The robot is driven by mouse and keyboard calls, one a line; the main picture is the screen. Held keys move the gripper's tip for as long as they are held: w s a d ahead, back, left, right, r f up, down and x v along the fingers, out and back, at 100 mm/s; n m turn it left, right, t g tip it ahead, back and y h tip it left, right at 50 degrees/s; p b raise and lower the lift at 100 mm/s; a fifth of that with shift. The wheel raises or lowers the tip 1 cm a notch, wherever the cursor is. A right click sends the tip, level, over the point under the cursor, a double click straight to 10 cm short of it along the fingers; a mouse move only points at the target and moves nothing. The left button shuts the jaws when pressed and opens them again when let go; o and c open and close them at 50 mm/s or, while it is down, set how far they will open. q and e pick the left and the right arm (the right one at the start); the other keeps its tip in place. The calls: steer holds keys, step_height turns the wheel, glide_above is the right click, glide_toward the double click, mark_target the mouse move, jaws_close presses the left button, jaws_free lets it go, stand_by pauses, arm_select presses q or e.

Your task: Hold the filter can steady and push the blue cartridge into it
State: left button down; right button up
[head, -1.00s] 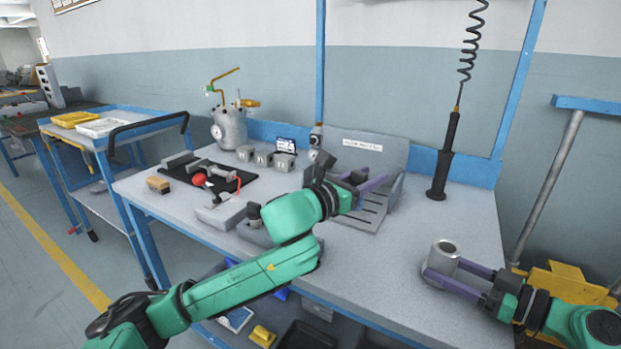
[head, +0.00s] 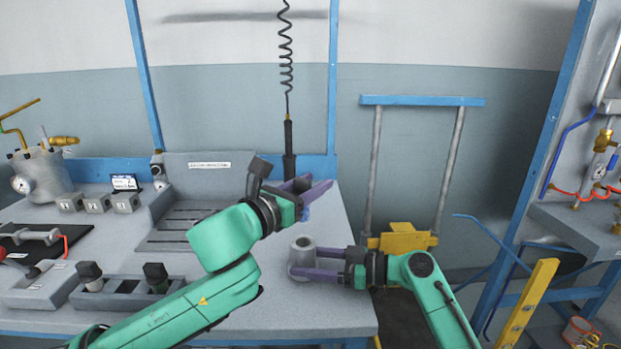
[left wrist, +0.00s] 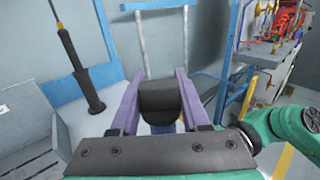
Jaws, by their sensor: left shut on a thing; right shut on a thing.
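The filter can (head: 302,256) is a grey open-topped cylinder standing upright on the bench near its right end. My right gripper (head: 304,262) is shut on it, one finger on each side. My left gripper (head: 309,190) is shut on the cartridge and holds it in the air above the can, apart from it. A small blue part of the cartridge (head: 305,212) shows below the fingers. In the left wrist view its dark top (left wrist: 160,102) sits between the two purple fingers. The lower end of the cartridge is mostly hidden, and the can is not visible there.
A holder block (head: 122,290) with dark-capped pieces stands at front left. A grey slotted fixture (head: 185,225) is behind my left arm. A black tool (head: 289,150) hangs on a coiled cord behind the grippers. The bench's right edge is close to the can.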

arm_select(q)
steer(key=shift+f, duration=2.15)
steer(key=shift+f, duration=1.85)
steer(key=shift+f, duration=0.3)
steer(key=shift+f, duration=1.05)
steer(key=shift+c, duration=1.5)
jaws_free()
steer(key=v, duration=1.1)
steer(key=shift+a+f, duration=0.1)
steer(key=shift+s+a, duration=0.25)
steer(key=shift+s, duration=0.15)
